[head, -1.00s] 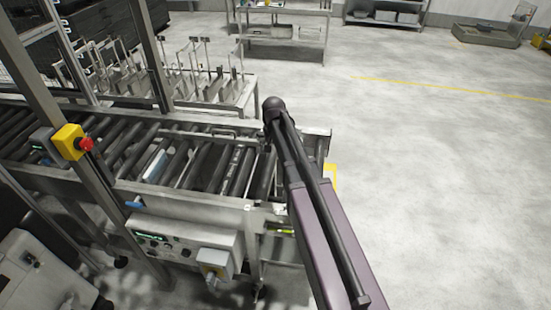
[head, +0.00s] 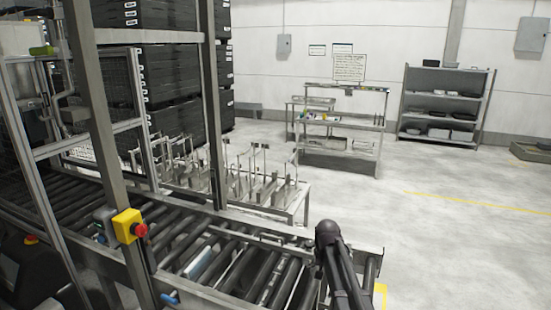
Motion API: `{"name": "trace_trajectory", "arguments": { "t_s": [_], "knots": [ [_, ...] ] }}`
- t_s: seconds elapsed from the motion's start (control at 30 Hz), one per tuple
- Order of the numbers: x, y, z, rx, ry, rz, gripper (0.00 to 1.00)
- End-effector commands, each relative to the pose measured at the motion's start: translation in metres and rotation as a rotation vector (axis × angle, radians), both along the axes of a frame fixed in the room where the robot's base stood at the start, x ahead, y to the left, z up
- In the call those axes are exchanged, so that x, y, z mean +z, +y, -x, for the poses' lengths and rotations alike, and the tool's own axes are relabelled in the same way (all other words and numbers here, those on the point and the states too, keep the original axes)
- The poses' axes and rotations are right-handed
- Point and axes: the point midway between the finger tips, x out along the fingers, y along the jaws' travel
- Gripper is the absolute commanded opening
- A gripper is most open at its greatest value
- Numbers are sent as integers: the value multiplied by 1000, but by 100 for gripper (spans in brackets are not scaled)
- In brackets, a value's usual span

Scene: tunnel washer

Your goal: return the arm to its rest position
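My arm (head: 338,262) rises from the bottom edge at the right end of the roller conveyor (head: 255,262) in the head view. Only its dark upper part shows. It stands in front of the conveyor's end, and I cannot tell how far apart they are. My gripper is not visible in this view, so its fingers and anything in them are hidden.
A yellow box with a red button (head: 127,226) is on the frame post. A rack with upright metal holders (head: 250,180) stands behind the conveyor. A workbench (head: 340,130), shelf unit (head: 440,105) and stacked black crates (head: 170,70) are farther back. The floor (head: 450,230) at right is clear.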

Motion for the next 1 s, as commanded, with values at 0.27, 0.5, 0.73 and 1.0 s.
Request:
{"name": "trace_trajectory", "arguments": {
  "t_s": [0.27, 0.5, 0.73, 1.0],
  "knots": [
    [-42, 1, 82, 126, 0, 1, 100],
    [-71, 1, 146, 244, 0, 1, 100],
    [-82, 1, 175, 305, 0, 1, 100],
    [-82, 1, 177, 315, 0, 1, 100]
  ]
}}
